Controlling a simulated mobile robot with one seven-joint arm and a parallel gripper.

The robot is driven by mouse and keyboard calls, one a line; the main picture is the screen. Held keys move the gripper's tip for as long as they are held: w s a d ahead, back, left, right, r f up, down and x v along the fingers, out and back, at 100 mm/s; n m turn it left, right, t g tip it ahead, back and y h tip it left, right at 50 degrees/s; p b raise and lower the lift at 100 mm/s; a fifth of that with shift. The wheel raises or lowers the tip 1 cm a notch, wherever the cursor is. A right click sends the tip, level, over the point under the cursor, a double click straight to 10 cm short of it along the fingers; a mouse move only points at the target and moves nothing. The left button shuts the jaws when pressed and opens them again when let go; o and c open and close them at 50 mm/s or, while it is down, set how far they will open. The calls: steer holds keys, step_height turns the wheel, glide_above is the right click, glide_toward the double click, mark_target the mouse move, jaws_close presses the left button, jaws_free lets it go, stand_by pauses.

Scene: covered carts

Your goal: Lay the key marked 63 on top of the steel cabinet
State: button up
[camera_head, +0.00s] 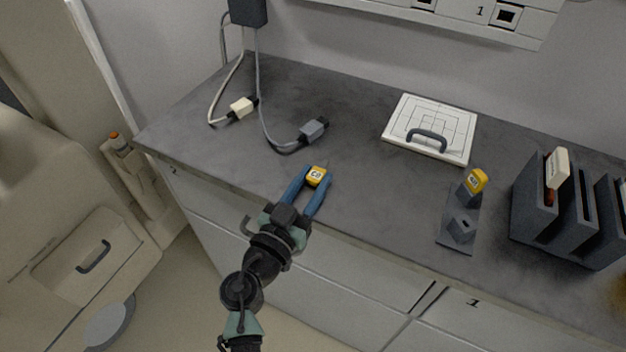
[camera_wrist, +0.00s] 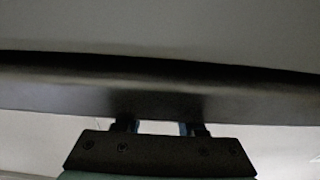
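My gripper (camera_head: 314,180) has two blue fingers that reach toward the front edge of the dark grey counter top. A yellow key tag (camera_head: 316,176) sits between the fingertips, with a dark mark that looks like 63 but is too small to read surely. The fingers are closed against its sides. In the wrist view my gripper (camera_wrist: 160,128) shows only in part before a dark edge, and the key is hidden. Light drawer fronts (camera_head: 300,275) lie under the counter top (camera_head: 370,195). I cannot tell whether this unit is the steel cabinet.
Another yellow tag (camera_head: 475,181) stands in a dark holder (camera_head: 458,240) at the right. A dark slotted rack (camera_head: 535,205), a white panel with a handle (camera_head: 447,112) and two cable plugs (camera_head: 314,129) are on the counter. A beige unit (camera_head: 60,270) stands at left. The counter's middle is clear.

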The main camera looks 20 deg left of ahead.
steer(key=shift+o, duration=1.3)
steer(key=f, duration=0.3)
steer(key=shift+s+d+f+g, duration=0.15)
steer(key=shift+s+f+g, duration=0.15)
steer(key=shift+d, duration=0.1)
steer(key=shift+s+f, duration=0.15)
steer(key=shift+s, duration=0.35)
steer(key=s+a+r+b, duration=0.1)
steer(key=s+r+b, duration=0.1)
steer(key=s, duration=0.9)
steer(key=shift+s+a+r, duration=0.2)
steer(key=shift+s+r, duration=0.05)
steer(key=shift+r, duration=0.25)
steer(key=shift+w+r+t, duration=0.1)
steer(key=shift+t, duration=0.3)
